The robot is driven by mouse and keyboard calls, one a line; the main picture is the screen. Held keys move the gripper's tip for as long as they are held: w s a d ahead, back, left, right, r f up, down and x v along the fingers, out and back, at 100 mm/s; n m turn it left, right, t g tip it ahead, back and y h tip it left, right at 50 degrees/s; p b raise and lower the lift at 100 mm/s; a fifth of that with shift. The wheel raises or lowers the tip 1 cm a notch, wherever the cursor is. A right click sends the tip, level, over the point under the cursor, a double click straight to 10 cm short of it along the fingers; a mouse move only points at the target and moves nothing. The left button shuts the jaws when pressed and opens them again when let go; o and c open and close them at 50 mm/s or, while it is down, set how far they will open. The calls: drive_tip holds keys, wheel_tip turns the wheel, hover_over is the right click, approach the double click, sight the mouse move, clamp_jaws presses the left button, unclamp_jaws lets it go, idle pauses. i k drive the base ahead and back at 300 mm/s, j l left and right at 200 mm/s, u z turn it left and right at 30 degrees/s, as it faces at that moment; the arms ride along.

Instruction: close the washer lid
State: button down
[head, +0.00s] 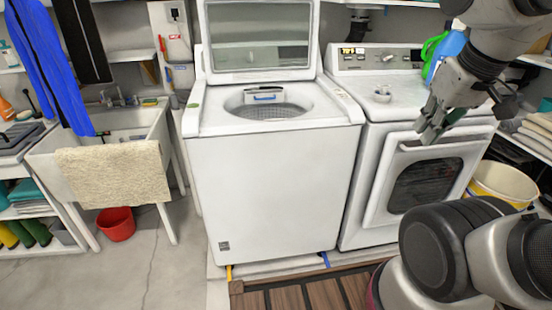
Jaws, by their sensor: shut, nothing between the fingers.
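The white top-load washer (275,190) stands in the middle of the head view. Its lid (260,40) is raised and upright at the back, with a glass panel in a white frame. The round tub opening (268,103) is uncovered, and a blue and white piece shows at its back rim. My gripper (428,130) is at the right, in front of the dryer's top and door, to the right of the washer and apart from the lid. Its fingers are shut and hold nothing.
A white dryer (372,200) stands right of the washer. A sink (110,128) with a beige towel (114,172) is at the left, with a red bucket (117,223) below. A yellow bucket (503,182) is at the right. The floor (160,265) at the front left is clear.

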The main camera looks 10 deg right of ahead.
sight(215, 77)
drive_tip(key=i+j, duration=0.15)
drive_tip(key=j, duration=0.3)
drive_tip(key=i+j, duration=0.1)
drive_tip(key=j, duration=0.3)
drive_tip(key=i+j, duration=0.15)
drive_tip(key=j, duration=0.3)
drive_tip(key=i+j, duration=0.15)
drive_tip(key=j, duration=0.25)
drive_tip(key=i+j, duration=0.1)
drive_tip(key=j, duration=0.35)
drive_tip(key=i+j+z, duration=0.1)
drive_tip(key=j, duration=0.35)
drive_tip(key=i+j, duration=0.2)
drive_tip(key=j, duration=0.2)
drive_tip(key=i+j, duration=0.15)
drive_tip(key=j, duration=0.25)
drive_tip(key=i+j, duration=0.2)
drive_tip(key=j, duration=0.2)
